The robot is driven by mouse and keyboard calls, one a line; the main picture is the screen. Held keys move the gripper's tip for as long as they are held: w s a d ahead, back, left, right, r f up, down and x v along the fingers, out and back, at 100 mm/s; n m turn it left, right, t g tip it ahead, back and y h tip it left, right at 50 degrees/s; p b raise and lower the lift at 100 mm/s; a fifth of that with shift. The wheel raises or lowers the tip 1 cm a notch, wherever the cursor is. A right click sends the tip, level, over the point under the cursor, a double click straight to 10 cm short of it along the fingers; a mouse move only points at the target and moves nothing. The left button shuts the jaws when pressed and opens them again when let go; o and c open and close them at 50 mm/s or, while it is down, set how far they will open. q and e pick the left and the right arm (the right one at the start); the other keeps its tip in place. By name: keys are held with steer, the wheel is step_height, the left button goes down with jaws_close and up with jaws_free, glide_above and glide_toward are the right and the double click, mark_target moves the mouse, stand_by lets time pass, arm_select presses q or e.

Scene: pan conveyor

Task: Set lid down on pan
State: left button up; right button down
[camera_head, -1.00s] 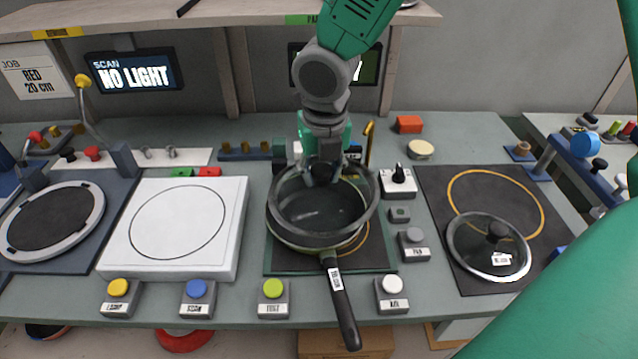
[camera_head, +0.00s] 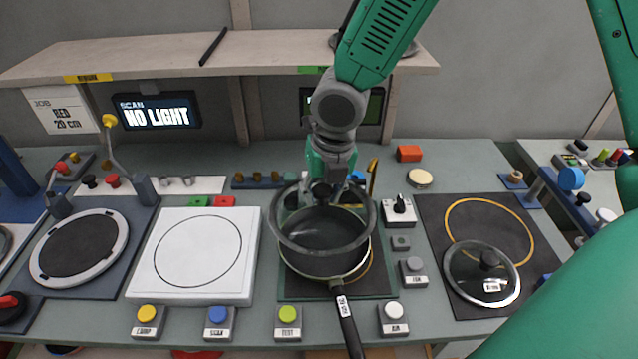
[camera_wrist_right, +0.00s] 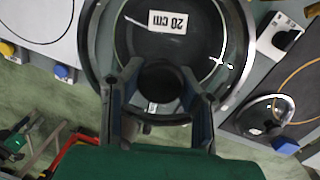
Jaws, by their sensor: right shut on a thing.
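My right gripper (camera_head: 322,192) comes down from the top middle of the head view. It is shut on the black knob (camera_wrist_right: 165,85) of a clear glass lid with a dark rim (camera_head: 290,240). In the right wrist view the fingers stand either side of the knob, and the lid bears a "20 cm" label. The lid is over the pan (camera_head: 328,268), set slightly back from it, and hides most of its opening. I cannot tell whether they touch. The pan's black handle (camera_head: 349,325) points to the front. My left gripper is not in view.
A second glass lid (camera_head: 468,280) lies on a dark mat (camera_head: 500,225) at the right. A white plate (camera_head: 165,285) and a round ring fixture (camera_head: 45,265) stand at the left. Push buttons line the front edge. A shelf (camera_head: 250,60) runs across the back.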

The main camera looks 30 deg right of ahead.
mark_target(327, 204)
steer(key=shift+d+f+b, duration=0.45)
steer(key=shift+f+b, duration=0.05)
steer(key=shift+f, duration=0.15)
steer(key=shift+d+f+b, duration=0.25)
steer(key=shift+f+b, duration=0.5)
steer(key=shift+b, duration=0.05)
steer(key=shift+a+f+b, duration=0.1)
steer(key=shift+f+b, duration=0.2)
steer(key=shift+b, duration=0.1)
steer(key=shift+a+f+b, duration=0.5)
steer(key=shift+f+b, duration=0.4)
steer(key=shift+b, duration=0.3)
steer(key=shift+f, duration=0.35)
steer(key=shift+f+b, duration=0.45)
steer(key=shift+f, duration=0.15)
steer(key=shift+d+f, duration=0.4)
steer(key=shift+d, duration=0.05)
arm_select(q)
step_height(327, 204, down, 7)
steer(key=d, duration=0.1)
arm_select(e)
steer(key=shift+a, duration=0.1)
